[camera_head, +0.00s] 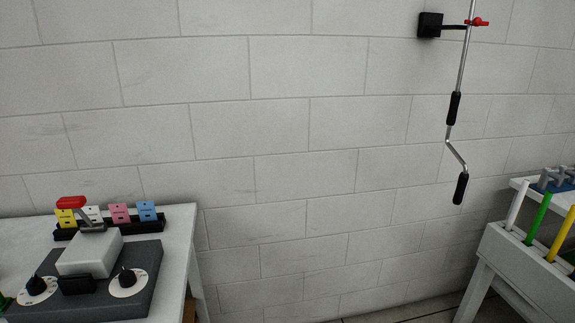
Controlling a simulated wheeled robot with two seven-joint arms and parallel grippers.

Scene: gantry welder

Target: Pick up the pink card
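The pink card (119,212) stands upright in a black card holder (160,222) at the back of the white table on the left. It is between a white card (93,213) on its left and a blue card (146,210) on its right. A yellow card (66,218) is at the left end of the row. The lower part of the pink card is hidden in the holder. Neither of my grippers shows in the head view.
The white table (178,255) ends at centre-left. A crank (457,148) hangs on the brick wall. A rack with coloured rods (538,219) stands at right.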

